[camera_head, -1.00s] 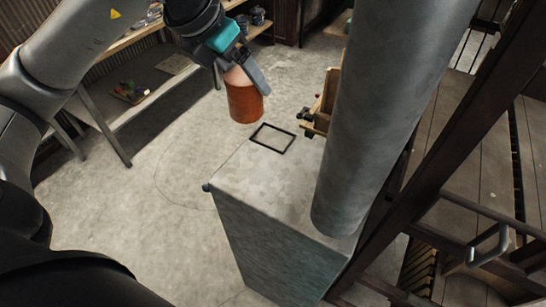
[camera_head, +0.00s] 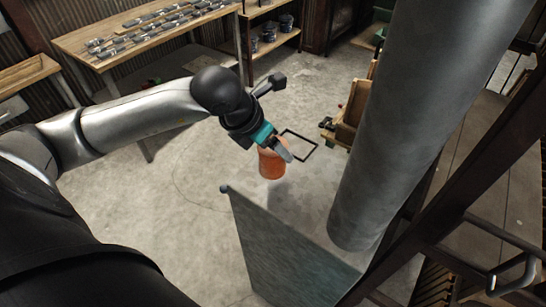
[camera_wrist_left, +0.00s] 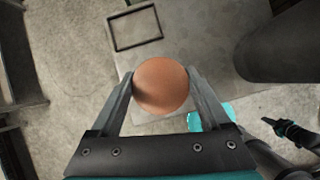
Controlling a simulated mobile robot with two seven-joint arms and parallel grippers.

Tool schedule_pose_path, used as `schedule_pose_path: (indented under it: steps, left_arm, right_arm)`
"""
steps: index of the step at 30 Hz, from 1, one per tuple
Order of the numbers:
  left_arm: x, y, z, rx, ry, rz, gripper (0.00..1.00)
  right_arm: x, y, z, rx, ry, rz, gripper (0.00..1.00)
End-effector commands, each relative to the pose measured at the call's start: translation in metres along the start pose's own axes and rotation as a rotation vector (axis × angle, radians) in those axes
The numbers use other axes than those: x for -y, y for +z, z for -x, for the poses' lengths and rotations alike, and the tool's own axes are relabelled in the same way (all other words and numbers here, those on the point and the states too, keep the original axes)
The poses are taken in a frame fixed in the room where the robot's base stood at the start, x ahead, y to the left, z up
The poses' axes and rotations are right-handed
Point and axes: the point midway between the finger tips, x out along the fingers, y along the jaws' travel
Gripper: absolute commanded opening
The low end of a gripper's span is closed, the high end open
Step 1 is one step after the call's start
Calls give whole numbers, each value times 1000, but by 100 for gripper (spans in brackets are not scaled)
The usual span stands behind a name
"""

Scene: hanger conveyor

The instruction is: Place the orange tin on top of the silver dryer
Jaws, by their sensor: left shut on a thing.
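The orange tin (camera_head: 271,163) is a round, upright can held between the fingers of my left gripper (camera_head: 281,150). In the left wrist view its round orange top (camera_wrist_left: 160,86) sits between the two fingers, which touch its sides. The silver dryer (camera_head: 285,262) is a tall box with a mottled pale top. The tin appears over or near the top's left part; its height above the surface is unclear. A dark, teal-marked form (camera_wrist_left: 292,133), probably my right arm and gripper, shows at the right of the left wrist view; its fingers cannot be made out.
A thick grey pipe (camera_head: 400,130) rises from the dryer's right part. A thin black square outline (camera_head: 301,146) lies on the top beyond the tin. A wooden box (camera_head: 352,112) stands behind. A workbench with metal parts (camera_head: 150,35) is at the back left.

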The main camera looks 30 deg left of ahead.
Motion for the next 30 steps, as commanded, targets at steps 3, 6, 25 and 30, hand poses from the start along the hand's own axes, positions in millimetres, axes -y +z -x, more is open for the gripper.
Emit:
schedule_pose_path:
  steps: [3,6,25,30]
  left_arm:
    - [0,-6,-10,-2,0,0,3]
    - [0,-14,-24,-2,-1,2,3]
    - [0,-23,-40,-1,1,-1,94]
    - [0,-23,-40,-1,1,-1,100]
  right_arm:
    - [0,0,1,-1,0,0,0]
    - [0,0,2,-1,0,0,0]
    - [1,1,0,2,-1,-1,0]
    - [1,1,0,3,-1,-1,0]
